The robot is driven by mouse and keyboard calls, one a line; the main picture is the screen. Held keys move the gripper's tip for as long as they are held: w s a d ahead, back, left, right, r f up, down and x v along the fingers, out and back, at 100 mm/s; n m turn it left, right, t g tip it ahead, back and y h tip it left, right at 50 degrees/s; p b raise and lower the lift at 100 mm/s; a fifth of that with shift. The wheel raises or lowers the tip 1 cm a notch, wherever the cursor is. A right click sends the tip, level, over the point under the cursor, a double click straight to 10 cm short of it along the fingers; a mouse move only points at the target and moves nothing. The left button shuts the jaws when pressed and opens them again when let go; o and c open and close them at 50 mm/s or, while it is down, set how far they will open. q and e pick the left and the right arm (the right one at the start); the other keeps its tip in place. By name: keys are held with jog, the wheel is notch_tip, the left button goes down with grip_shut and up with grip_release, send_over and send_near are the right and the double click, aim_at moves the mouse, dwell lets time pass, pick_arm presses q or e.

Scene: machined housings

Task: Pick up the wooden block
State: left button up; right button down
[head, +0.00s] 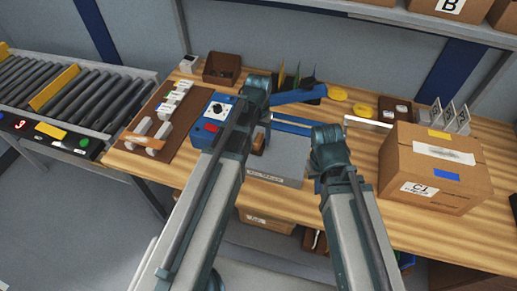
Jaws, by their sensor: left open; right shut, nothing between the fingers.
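A small brown piece (258,144), which looks like the wooden block, shows between my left arm and a grey box with a white label (276,170). It is partly covered, and I cannot tell whether it lies in the box or behind it. My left gripper (262,127) appears as dark parts just above the brown piece. It is open, but its fingertips are mostly hidden, and contact with the piece cannot be judged. My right arm reaches in from the lower right, to the right of the grey box. I cannot make out its gripper.
A blue control box (212,120) stands left of my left arm. A brown mat (185,133) holds grey housings (163,131) and an orange-brown strip (143,141). A large cardboard box (433,168) stands right. A roller conveyor (75,98) is at the left. Yellow discs (337,93) lie at the back.

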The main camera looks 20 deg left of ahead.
pick_arm(q)
jog(key=shift+f+b, duration=0.3)
jog(key=shift+f, duration=0.45)
pick_arm(e)
jog(key=shift+f, duration=0.65)
pick_arm(q)
jog(key=shift+r, duration=0.1)
grip_shut()
jog(key=shift+r, duration=0.15)
pick_arm(e)
jog(key=shift+r, duration=0.15)
